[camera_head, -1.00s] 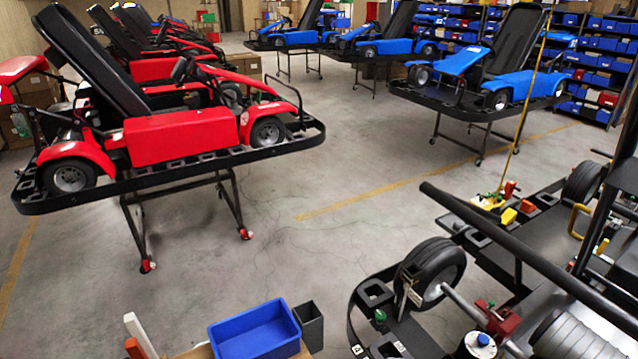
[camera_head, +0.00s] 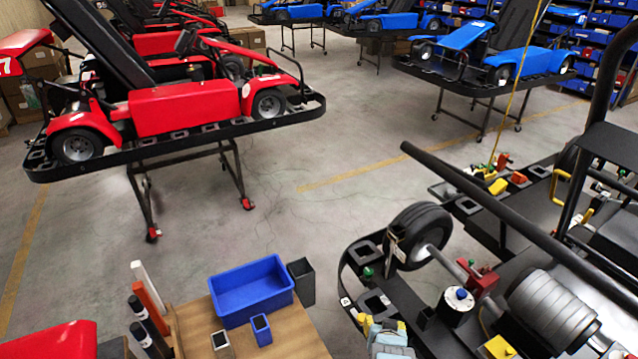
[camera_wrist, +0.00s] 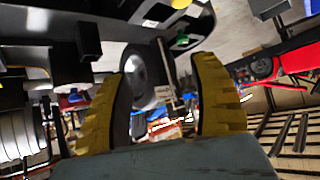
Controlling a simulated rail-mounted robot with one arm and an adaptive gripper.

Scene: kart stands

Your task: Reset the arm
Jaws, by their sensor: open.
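My gripper (camera_wrist: 157,95) shows in the wrist view with its two yellow ribbed fingers spread apart. Nothing is held between them. Beyond the fingers is a dark round wheel (camera_wrist: 147,78) beside black kart frame parts. I cannot tell the distance from the fingertips to it. In the head view, the near black kart chassis (camera_head: 372,262) fills the lower right, with its front tyre (camera_head: 418,232) and a long black bar above it. Pale blue and grey parts show at the bottom edge there; I cannot tell clearly whether they are my arm.
A wooden table (camera_head: 195,325) at the bottom holds a blue bin (camera_head: 250,292) and smaller containers. A red kart (camera_head: 185,108) on a stand is at the left, a blue kart (camera_head: 490,60) at the right. Bare floor (camera_head: 290,215) lies between them.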

